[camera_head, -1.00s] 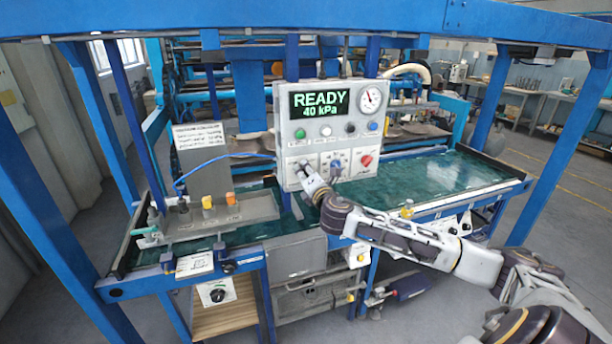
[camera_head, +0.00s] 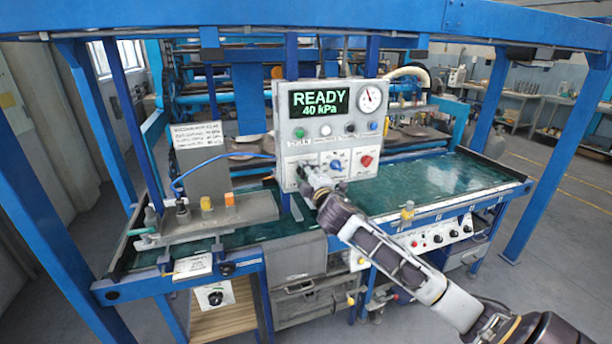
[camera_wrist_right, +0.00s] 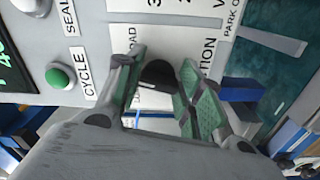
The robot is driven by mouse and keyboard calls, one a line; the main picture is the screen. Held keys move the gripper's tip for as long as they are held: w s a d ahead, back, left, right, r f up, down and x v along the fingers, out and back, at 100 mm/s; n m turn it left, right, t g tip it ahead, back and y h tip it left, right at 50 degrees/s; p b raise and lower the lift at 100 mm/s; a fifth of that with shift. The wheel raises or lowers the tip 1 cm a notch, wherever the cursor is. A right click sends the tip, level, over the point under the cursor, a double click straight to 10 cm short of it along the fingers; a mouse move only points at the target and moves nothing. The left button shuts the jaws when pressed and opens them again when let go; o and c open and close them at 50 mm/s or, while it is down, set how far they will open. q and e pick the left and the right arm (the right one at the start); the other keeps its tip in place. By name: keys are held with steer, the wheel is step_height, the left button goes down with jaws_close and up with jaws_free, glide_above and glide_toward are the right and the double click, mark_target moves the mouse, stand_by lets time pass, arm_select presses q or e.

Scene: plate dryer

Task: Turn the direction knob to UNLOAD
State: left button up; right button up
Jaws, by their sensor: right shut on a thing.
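The direction knob (camera_wrist_right: 158,74) is a black knob on the grey control panel (camera_head: 284,108). In the right wrist view it sits between my two green-padded fingers, beside a partly hidden label ending in "OAD". My right gripper (camera_wrist_right: 160,95) is shut on it. In the head view my right gripper (camera_head: 306,182) is at the panel's lower left and mostly hides the knob. Which way the knob points cannot be read. The panel's screen (camera_head: 318,103) reads READY, 40 kPa. My left gripper is not in view.
A blue knob (camera_head: 337,165) and a red knob (camera_head: 366,160) sit to the right on the panel. A green button (camera_wrist_right: 60,76) labelled CYCLE is near my fingers. A pressure gauge (camera_head: 370,98) is above. The green table (camera_head: 440,178) on the right is mostly clear.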

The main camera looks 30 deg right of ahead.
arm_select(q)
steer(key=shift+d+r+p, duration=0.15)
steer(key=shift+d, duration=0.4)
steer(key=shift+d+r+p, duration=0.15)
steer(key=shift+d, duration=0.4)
arm_select(e)
steer(key=m, duration=0.6)
steer(key=shift+a+f, duration=0.1)
steer(key=shift+f, duration=0.15)
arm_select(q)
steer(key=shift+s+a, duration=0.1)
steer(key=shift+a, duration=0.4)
arm_select(e)
steer(key=o, duration=1)
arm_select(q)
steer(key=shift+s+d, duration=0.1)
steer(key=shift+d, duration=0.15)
arm_select(e)
steer(key=shift+r, duration=0.1)
steer(key=shift+s, duration=0.15)
steer(key=shift+v, duration=5.85)
